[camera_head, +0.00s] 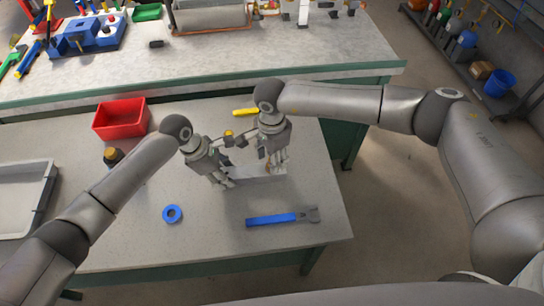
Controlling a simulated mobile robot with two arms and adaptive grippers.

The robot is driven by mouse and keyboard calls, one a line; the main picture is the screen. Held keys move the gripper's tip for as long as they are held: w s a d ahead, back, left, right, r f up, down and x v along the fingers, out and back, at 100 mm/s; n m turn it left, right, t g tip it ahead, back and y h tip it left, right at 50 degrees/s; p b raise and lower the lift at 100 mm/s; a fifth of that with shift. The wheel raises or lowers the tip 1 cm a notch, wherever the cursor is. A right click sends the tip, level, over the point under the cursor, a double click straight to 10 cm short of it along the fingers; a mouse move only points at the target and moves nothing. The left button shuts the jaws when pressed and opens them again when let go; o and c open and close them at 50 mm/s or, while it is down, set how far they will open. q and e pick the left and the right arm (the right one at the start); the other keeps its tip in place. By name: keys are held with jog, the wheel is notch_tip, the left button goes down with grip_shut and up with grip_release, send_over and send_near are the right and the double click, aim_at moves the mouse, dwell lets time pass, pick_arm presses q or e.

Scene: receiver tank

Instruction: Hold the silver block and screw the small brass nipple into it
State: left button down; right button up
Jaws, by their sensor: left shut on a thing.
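The silver block (259,173) is a pale grey bar low over the front bench, between and under my two grippers. My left gripper (227,183) points down at the left end of the block and is shut on it. My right gripper (276,165) points down over the right part of the block. Its fingers overlap the block in this view, and I cannot tell whether they are open or shut. A tiny brownish spot shows between the grippers, but I cannot make out the brass nipple for certain.
A blue tape ring (172,214) and a blue-handled tool (281,218) lie in front. A red bin (120,118), a dark-capped bottle (113,156) and a grey tray (24,196) stand left. A yellow item (245,112) lies behind.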

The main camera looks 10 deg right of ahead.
notch_tip(320, 180, up, 7)
jog(key=shift+f, duration=0.2)
pick_arm(q)
jog(key=c, duration=0.8)
grip_release()
jog(key=shift+o, duration=0.2)
jog(key=v, duration=1.2)
pick_arm(e)
jog(key=shift+s+f, duration=0.1)
